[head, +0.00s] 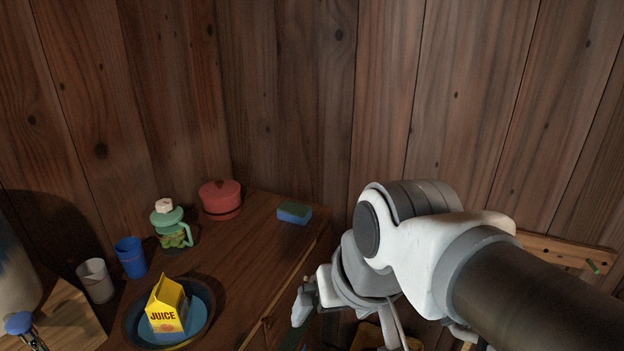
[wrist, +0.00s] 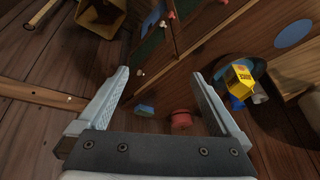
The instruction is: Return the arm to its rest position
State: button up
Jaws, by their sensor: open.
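My arm reaches in from the right side of the head view, bent at the elbow. My gripper (head: 306,303) hangs low beside the right edge of the wooden counter (head: 245,250), partly hidden by my own arm links. In the wrist view my gripper (wrist: 160,76) has its two fingers spread wide apart, with nothing held between them.
On the counter are a yellow juice carton (head: 167,305) in a dark bowl (head: 204,322), a blue cup (head: 130,257), a white cup (head: 95,280), a green jar (head: 172,226), a red pot (head: 220,199) and a sponge (head: 294,212). Plank walls stand close behind.

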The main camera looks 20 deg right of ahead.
jog(key=shift+s+d+r+n+t+h, duration=0.15)
jog(key=shift+s+d+r+n+h, duration=0.1)
jog(key=shift+d, duration=0.15)
jog(key=shift+s+d+r+n+t+h, duration=0.1)
jog(key=shift+d+r+n+t+h, duration=0.05)
jog(key=shift+d+n, duration=0.15)
notch_tip(320, 180, up, 17)
jog(key=p, duration=1.7)
